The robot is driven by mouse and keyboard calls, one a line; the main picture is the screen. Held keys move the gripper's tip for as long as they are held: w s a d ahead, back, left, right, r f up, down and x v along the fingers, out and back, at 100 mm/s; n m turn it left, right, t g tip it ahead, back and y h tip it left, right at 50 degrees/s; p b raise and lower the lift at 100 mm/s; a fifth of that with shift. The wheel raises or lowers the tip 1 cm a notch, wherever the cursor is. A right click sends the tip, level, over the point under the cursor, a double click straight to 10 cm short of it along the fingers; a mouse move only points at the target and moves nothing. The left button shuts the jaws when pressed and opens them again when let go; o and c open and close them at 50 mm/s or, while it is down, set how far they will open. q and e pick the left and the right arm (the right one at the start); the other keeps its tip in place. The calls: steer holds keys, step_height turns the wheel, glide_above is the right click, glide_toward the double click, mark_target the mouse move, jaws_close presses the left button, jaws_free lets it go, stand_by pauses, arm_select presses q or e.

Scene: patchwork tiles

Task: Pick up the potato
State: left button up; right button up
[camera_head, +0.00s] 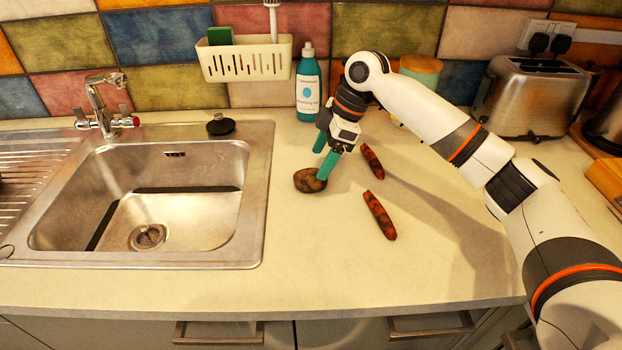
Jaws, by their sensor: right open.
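The brown potato (308,181) lies on the cream worktop, just right of the sink. My right gripper (322,163) has green fingers and points down over the potato. One finger is in front of the potato's right side and the other is above and behind it. The fingers are apart with nothing held between them. I cannot tell whether a finger touches the potato. My left gripper does not show.
Two dark red, carrot-like vegetables (379,215) (372,161) lie right of the potato. A steel sink (255,190) is on the left. A teal bottle (308,88) stands behind, and a toaster (530,97) at the back right. The front worktop is clear.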

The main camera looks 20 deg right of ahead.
mark_target(313, 173)
steer(key=shift+f, duration=0.25)
steer(key=x, duration=0.4)
steer(key=shift+s+a+f+p, duration=0.1)
steer(key=shift+s+a+p, duration=0.2)
steer(key=shift+a, duration=0.1)
steer(key=shift+w+a+f, duration=0.1)
steer(key=shift+f, duration=0.2)
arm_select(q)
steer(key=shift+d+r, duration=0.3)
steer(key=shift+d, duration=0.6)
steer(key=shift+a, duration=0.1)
arm_select(e)
steer(key=shift+c, duration=0.3)
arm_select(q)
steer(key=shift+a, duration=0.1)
arm_select(e)
steer(key=c, duration=1.1)
